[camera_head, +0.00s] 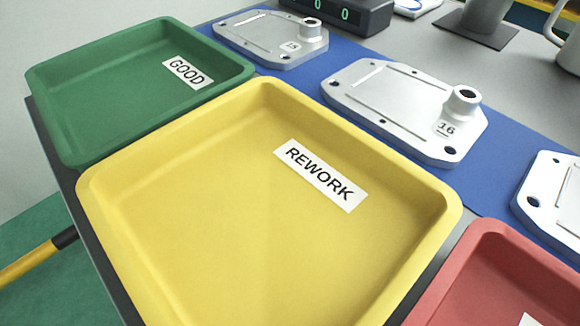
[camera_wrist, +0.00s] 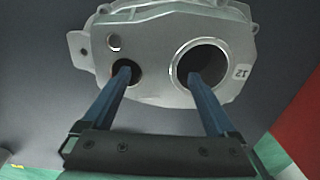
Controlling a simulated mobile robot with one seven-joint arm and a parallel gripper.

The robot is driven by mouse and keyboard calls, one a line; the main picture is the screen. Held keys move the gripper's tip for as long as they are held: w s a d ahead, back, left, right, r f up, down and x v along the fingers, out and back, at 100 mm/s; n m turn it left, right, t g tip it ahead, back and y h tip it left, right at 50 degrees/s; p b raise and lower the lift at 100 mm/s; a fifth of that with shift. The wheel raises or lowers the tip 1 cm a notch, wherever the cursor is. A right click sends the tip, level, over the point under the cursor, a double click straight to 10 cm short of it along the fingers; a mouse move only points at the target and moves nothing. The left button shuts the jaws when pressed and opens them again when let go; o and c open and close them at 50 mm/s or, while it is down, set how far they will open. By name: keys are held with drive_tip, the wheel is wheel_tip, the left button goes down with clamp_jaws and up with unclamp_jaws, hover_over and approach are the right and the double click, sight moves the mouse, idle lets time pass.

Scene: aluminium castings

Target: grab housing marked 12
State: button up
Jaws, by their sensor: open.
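The housing marked 12 (camera_wrist: 155,35) is in the wrist view, a grey casting with a large bore, a smaller bore and side lugs. One fingertip overlaps the small bore and the other the large bore. I cannot tell whether the tips are inside the bores or short of them. Nothing is held between the fingers. I cannot make out this housing or my gripper in the head view.
The head view shows a green GOOD tray (camera_head: 55,85), an empty yellow REWORK tray (camera_head: 200,250) and a red tray (camera_head: 480,270). Behind them, flat castings marked 15 (camera_head: 262,35) and 16 (camera_head: 395,100), plus a cut-off one (camera_head: 560,200), lie on a blue mat (camera_head: 500,150).

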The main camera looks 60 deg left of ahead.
wheel_tip(320, 180, down, 5)
drive_tip(key=b, duration=0.4)
drive_tip(key=shift+f, duration=0.1)
clamp_jaws()
drive_tip(key=shift+r, duration=0.25)
